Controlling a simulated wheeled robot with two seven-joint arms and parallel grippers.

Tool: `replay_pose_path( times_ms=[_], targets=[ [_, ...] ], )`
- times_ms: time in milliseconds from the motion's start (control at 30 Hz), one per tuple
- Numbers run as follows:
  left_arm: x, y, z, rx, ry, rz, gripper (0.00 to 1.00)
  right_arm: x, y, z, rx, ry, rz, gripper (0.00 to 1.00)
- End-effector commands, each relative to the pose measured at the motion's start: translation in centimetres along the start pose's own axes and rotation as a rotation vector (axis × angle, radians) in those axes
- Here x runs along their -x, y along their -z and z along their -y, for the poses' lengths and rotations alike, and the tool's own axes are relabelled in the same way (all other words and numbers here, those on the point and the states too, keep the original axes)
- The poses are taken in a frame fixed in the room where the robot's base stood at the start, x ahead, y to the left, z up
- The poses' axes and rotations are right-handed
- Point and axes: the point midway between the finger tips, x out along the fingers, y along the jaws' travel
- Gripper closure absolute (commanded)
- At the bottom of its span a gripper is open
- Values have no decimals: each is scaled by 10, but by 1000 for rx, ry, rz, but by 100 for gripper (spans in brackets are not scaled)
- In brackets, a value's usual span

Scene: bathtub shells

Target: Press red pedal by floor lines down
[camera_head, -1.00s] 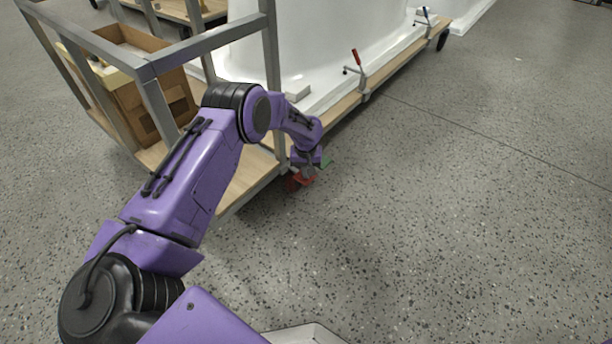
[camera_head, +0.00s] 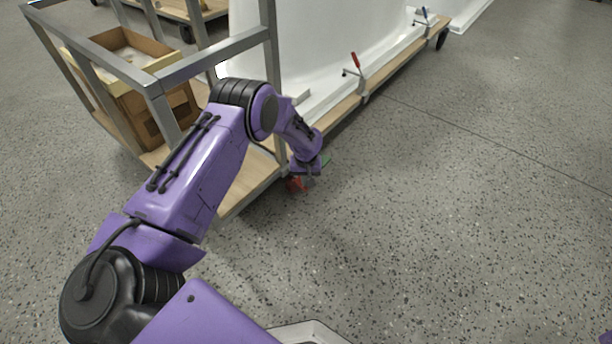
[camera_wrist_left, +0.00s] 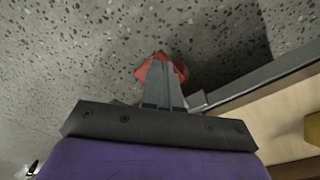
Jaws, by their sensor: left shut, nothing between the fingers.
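The red pedal (camera_head: 297,185) sits low by the floor at the near corner of the wooden cart. In the left wrist view the red pedal (camera_wrist_left: 177,68) shows around and beyond the fingertips. My left gripper (camera_head: 307,172) points down right at the pedal and hides part of it. In the left wrist view its fingers (camera_wrist_left: 163,80) are together, with nothing between them, and overlap the pedal. I cannot tell whether they touch it or how far down the pedal is. A green pedal (camera_head: 325,161) is just right of the gripper, partly hidden. My right gripper is not in view.
The cart has a grey metal frame (camera_head: 215,62) and a wooden deck (camera_head: 250,184). It carries a cardboard box (camera_head: 135,70) and a white tub shell (camera_head: 300,45). A red-handled clamp (camera_head: 354,62) stands on its edge. The speckled floor (camera_head: 450,220) to the right is clear.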

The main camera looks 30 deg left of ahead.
Motion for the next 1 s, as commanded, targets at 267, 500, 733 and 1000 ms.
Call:
replay_pose_path(
  times_ms=[267, 500, 733, 1000],
  targets=[
    [68, 1, 0, 0, 0, -2, 100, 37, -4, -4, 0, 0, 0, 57],
    [94, 0, 0, -1, 1, 0, 100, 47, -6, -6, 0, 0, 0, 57],
    [95, 0, 0, -1, 1, 0, 100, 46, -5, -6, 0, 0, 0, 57],
    [94, 0, 0, -1, 1, 0, 100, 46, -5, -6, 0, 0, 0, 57]
  ],
)
